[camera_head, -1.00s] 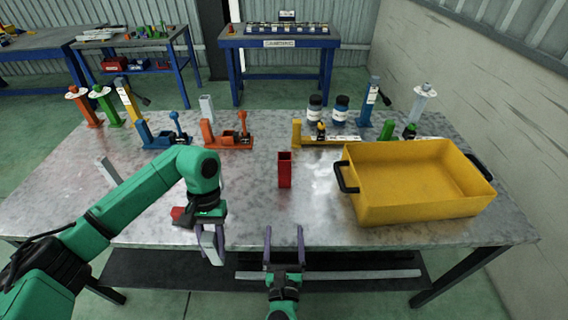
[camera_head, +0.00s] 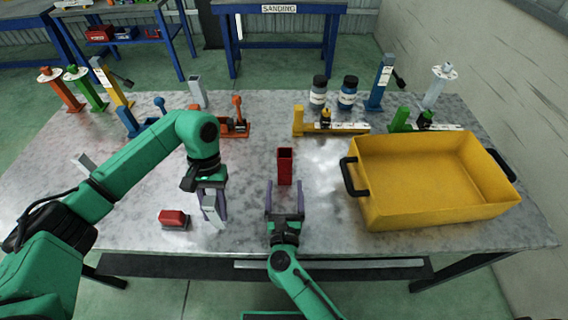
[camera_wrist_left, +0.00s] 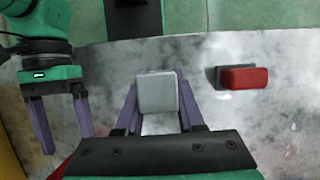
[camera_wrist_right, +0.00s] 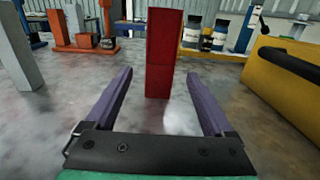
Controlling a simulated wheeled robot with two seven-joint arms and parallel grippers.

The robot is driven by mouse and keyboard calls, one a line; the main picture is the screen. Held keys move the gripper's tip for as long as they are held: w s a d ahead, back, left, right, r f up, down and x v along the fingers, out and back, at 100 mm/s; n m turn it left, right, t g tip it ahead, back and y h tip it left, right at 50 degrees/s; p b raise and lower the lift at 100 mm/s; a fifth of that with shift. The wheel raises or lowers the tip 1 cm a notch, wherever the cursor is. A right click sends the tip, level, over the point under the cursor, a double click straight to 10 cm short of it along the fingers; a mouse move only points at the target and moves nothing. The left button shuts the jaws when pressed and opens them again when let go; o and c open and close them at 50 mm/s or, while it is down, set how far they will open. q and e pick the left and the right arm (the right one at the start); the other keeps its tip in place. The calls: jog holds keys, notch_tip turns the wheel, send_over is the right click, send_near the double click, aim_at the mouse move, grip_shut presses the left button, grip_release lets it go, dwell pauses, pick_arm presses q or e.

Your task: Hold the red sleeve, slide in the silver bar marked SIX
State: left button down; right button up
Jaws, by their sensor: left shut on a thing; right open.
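The red sleeve (camera_head: 285,166) stands upright near the middle of the metal table, its open top showing dark inside. In the right wrist view the sleeve (camera_wrist_right: 163,50) is straight ahead. My right gripper (camera_head: 285,186) is open just in front of the sleeve, its fingers pointing at it, with nothing between them. My left gripper (camera_head: 211,192) is shut on a silver bar (camera_head: 212,212), to the left of the sleeve and apart from it. The left wrist view shows the bar (camera_wrist_left: 158,92) end-on between the fingers. I cannot read any mark on it.
A red block on a dark base (camera_head: 173,217) lies left of the held bar. Other silver bars stand at the left (camera_head: 83,163) and back (camera_head: 197,92). A yellow bin (camera_head: 385,213) fills the right. Coloured clamps and jars line the back.

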aim_at(285, 164)
jog(key=w, duration=0.8)
jog(key=shift+f+b, duration=0.2)
jog(key=shift+b, duration=0.2)
jog(key=shift+w+r, duration=0.1)
jog(key=shift+w, duration=0.35)
grip_shut()
